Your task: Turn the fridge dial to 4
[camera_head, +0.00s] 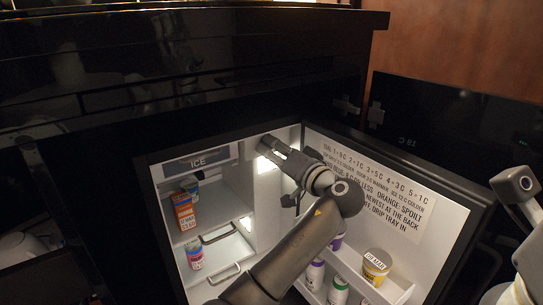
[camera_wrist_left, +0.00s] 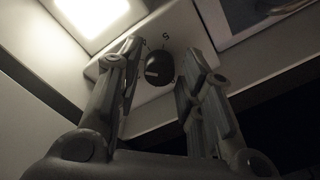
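The fridge dial (camera_wrist_left: 159,68) is a round black knob with a pale mark, on a white housing in the left wrist view. A "5" is printed beside it; the other digits are too dim to read. My left gripper (camera_wrist_left: 160,58) is open, and the dial shows between its two fingers. I cannot tell whether either finger touches it. In the head view my left gripper (camera_head: 268,146) reaches into the open fridge's upper back corner, and the dial is not clearly visible there. My right gripper is out of view; only part of my right arm shows at the right edge.
A lit lamp (camera_wrist_left: 95,12) is beside the dial housing. The ICE compartment (camera_head: 197,162) is at upper left. An orange carton (camera_head: 184,212) and a can (camera_head: 195,254) stand inside. The open door (camera_head: 440,205) carries a printed notice (camera_head: 372,182), a yellow tub (camera_head: 376,267) and bottles (camera_head: 315,274).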

